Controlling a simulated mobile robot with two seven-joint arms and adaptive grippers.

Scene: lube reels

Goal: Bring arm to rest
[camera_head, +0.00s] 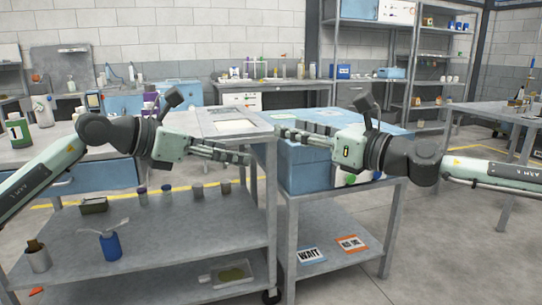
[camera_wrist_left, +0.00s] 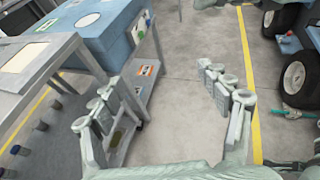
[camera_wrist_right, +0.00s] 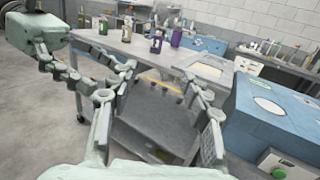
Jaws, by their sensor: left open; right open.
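My left gripper (camera_head: 238,156) reaches in from the left in the head view, above the grey workbench. Its fingers also show in the left wrist view (camera_wrist_left: 160,105), spread apart with nothing between them. My right gripper (camera_head: 284,134) reaches in from the right, in front of the blue box (camera_head: 310,165). In the right wrist view its fingers (camera_wrist_right: 155,90) are apart and empty. The two grippers point toward each other, with a small gap between them in the head view. Part of my left arm shows at the upper left of the right wrist view.
A stand carries the blue box and WAIT sign (camera_head: 311,255). Open floor (camera_head: 450,250) lies at the right.

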